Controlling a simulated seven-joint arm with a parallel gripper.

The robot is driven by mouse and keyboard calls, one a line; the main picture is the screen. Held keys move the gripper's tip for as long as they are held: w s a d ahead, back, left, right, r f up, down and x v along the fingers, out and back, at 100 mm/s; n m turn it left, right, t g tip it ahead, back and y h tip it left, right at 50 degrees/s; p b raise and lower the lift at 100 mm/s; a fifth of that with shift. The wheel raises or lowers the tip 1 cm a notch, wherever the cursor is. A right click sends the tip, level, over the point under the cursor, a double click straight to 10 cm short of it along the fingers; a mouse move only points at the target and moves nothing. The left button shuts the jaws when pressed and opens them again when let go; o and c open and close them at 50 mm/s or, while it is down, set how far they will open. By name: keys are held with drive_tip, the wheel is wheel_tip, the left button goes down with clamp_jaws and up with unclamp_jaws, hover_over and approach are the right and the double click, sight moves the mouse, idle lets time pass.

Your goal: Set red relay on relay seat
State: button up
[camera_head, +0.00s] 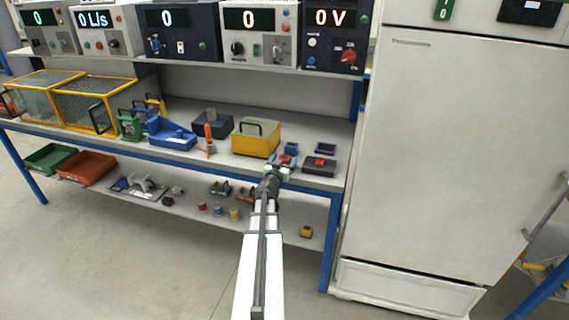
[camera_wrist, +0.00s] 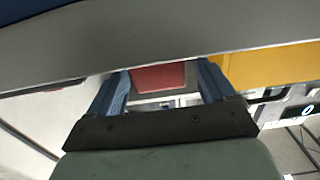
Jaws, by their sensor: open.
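A small red block (camera_head: 286,160), which looks like the red relay, sits on the bench top at the tip of my gripper (camera_head: 279,166). In the wrist view its red face (camera_wrist: 158,77) lies between the two blue fingers of my gripper (camera_wrist: 164,80). The fingers are apart, with a gap visible at least on the right side. A dark block with a red top (camera_head: 319,163) stands just right of it. I cannot tell which of these is the relay seat.
A yellow box with a black handle (camera_head: 256,139) stands close on the left. Blue trays and tools (camera_head: 171,134) lie farther left. A shelf of instruments (camera_head: 256,34) hangs above the bench. A tall grey cabinet (camera_head: 446,150) stands right of the bench.

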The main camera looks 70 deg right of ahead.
sight(284, 157)
drive_tip(key=shift+d, duration=0.75)
drive_tip(key=c, duration=1.2)
drive_tip(key=shift+r, duration=0.15)
wheel_tip(284, 157, up, 10)
drive_tip(key=shift+f, duration=0.15)
